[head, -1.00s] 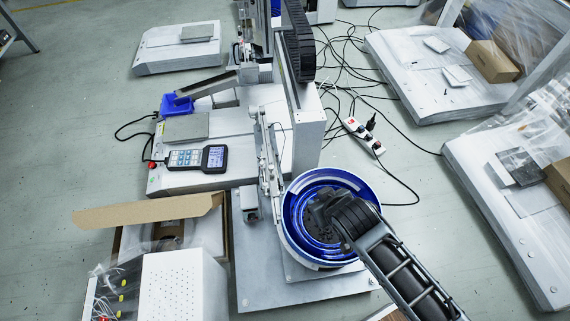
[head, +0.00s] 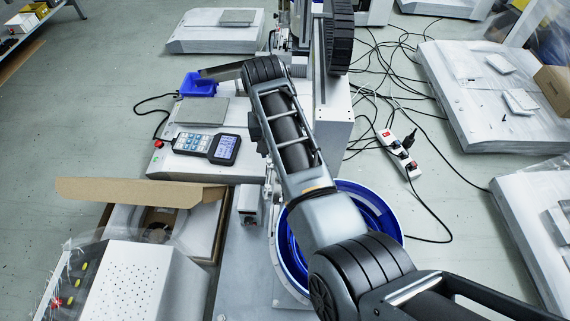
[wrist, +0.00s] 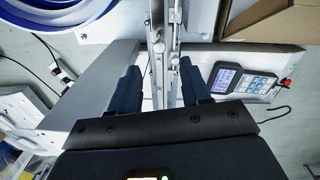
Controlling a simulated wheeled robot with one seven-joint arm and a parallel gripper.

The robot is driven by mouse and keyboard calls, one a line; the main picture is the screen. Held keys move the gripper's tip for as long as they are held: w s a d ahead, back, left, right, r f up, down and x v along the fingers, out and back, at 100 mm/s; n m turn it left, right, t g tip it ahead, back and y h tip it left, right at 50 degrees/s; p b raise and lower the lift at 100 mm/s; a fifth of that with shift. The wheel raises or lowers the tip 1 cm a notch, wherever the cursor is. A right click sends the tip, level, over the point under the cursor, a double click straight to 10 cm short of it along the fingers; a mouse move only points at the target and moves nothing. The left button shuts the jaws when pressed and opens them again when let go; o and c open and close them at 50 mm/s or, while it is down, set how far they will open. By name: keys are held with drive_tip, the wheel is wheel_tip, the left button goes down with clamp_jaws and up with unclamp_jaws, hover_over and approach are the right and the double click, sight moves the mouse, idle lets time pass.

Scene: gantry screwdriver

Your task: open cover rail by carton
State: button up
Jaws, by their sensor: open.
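The slim metal rail (wrist: 160,45) runs down the middle of the wrist view, with small screws and fittings along it. My gripper (wrist: 160,80) is open, with one dark finger on each side of the rail. I cannot tell whether either finger touches it. In the head view my arm hides most of the rail and the gripper's fingertips. The open carton (head: 125,190) stands to the left of the rail, with a brown flap raised. A corner of the carton (wrist: 265,20) shows at the top right of the wrist view.
The blue bowl feeder (head: 385,215) is beside the rail, partly behind my arm. A power strip (head: 400,152) and loose cables lie on the floor at right.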

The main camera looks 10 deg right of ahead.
drive_tip(key=f+b, duration=0.1)
drive_tip(key=f, duration=0.1)
drive_tip(key=f+b, duration=0.1)
drive_tip(key=f, duration=0.2)
drive_tip(key=f+b, duration=0.1)
drive_tip(key=f, duration=0.1)
drive_tip(key=shift+d+f, duration=0.25)
drive_tip(key=shift+f, duration=0.05)
clamp_jaws()
